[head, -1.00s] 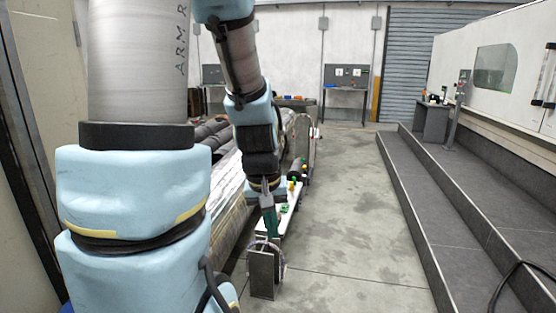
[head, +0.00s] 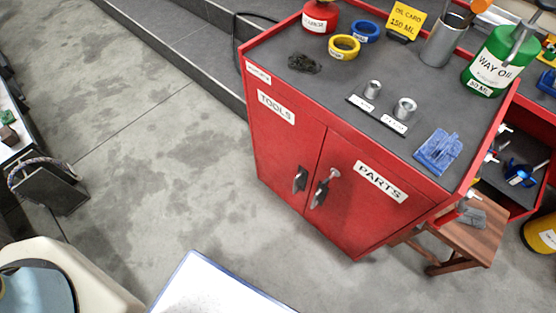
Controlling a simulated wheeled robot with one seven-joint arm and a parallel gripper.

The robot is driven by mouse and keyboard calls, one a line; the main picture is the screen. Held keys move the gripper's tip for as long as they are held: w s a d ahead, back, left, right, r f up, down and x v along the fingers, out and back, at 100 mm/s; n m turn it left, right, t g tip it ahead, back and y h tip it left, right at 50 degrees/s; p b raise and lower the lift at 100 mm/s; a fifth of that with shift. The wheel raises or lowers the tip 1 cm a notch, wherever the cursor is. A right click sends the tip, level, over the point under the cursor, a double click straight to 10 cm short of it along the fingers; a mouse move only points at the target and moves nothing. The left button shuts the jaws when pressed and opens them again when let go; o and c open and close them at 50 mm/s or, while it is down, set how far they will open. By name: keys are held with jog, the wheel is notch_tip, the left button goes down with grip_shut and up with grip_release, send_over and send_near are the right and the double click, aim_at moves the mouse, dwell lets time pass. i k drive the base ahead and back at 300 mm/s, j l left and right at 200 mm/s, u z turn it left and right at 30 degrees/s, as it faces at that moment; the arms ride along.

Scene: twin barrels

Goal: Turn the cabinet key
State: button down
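A red cabinet (head: 285,150) stands at the centre right of the head view, seen from above at an angle. Its two front doors are shut, one labelled TOOLS (head: 276,107) and the other PARTS (head: 380,181). Two dark handles sit by the middle seam, a left handle (head: 300,179) and a right handle (head: 319,194). My gripper is out of view.
The cabinet top holds a yellow tape roll (head: 344,47), a blue roll (head: 365,31), a green WAY OIL can (head: 492,67), blue gloves (head: 438,152) and small metal cups. A wooden stool (head: 465,233) stands at its right. Open concrete floor (head: 160,150) lies to its left.

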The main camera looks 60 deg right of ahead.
aim_at(325, 183)
jog(key=i+z, duration=0.1)
jog(key=z, duration=0.4)
jog(key=i+z, duration=0.1)
jog(key=z, duration=0.4)
jog(key=k+j+z, duration=0.25)
jog(key=k+z, duration=0.2)
jog(key=k, duration=0.2)
